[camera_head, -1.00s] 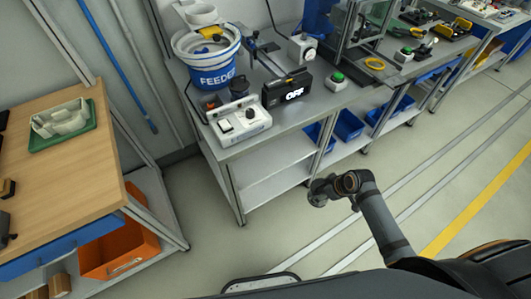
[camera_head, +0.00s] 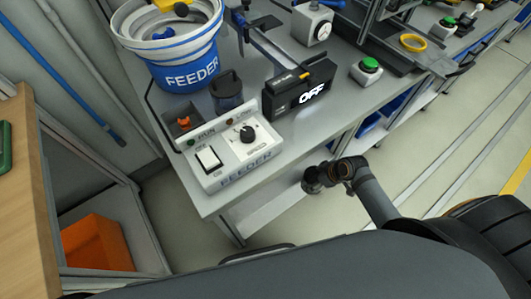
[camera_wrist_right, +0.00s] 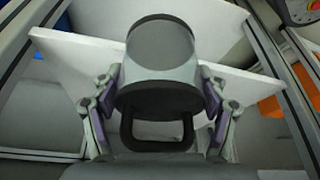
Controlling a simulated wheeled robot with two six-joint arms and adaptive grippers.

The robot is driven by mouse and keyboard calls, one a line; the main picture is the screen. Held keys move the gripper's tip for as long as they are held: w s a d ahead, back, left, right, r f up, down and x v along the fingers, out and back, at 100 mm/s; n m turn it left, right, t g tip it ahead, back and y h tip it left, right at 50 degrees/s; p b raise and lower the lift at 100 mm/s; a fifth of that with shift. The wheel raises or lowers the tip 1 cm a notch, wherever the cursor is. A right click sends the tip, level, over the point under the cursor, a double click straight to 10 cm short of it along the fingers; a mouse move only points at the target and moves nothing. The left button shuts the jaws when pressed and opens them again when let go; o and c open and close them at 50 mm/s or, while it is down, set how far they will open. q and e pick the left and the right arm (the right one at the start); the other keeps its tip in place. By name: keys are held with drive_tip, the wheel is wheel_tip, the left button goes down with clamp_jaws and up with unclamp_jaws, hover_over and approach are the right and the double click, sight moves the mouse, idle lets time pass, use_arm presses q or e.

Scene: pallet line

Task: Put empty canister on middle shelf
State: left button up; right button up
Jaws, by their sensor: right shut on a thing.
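In the right wrist view my right gripper (camera_wrist_right: 160,82) is shut on a canister (camera_wrist_right: 160,52), with one finger on each side. The canister is grey with a dark translucent round part and a dark loop handle towards the camera. A white shelf board (camera_wrist_right: 80,58) lies behind it; I cannot tell whether they touch. Part of a white shelf (camera_head: 262,208) shows under the bench top. My left gripper is not in view.
On the bench top stand a blue FEEDER bucket (camera_head: 190,68), a dark translucent cup (camera_head: 227,92), a control box (camera_head: 232,150) and a black OFF display (camera_head: 298,92). An orange bin (camera_head: 98,243) sits at lower left. Bench legs frame the shelf. Open floor lies to the right.

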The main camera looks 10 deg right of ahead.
drive_tip(key=w+a, duration=0.4)
drive_tip(key=w, duration=0.1)
drive_tip(key=shift+w+a+b, duration=0.15)
drive_tip(key=shift+w+b, duration=0.15)
drive_tip(key=shift+b, duration=0.05)
drive_tip(key=w+a, duration=0.3)
drive_tip(key=w, duration=0.1)
drive_tip(key=shift+w+a+b, duration=0.3)
drive_tip(key=shift+w+a, duration=0.05)
drive_tip(key=shift+w, duration=0.05)
drive_tip(key=shift+w+a, duration=0.15)
drive_tip(key=shift+w, duration=0.1)
drive_tip(key=shift+w+a, duration=0.15)
drive_tip(key=shift+w+a+b, duration=0.35)
drive_tip(key=shift+w+a, duration=0.6)
drive_tip(key=shift+w, duration=0.25)
drive_tip(key=shift+x, duration=0.85)
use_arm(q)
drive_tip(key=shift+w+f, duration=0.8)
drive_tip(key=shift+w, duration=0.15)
use_arm(e)
drive_tip(key=shift+r, duration=0.1)
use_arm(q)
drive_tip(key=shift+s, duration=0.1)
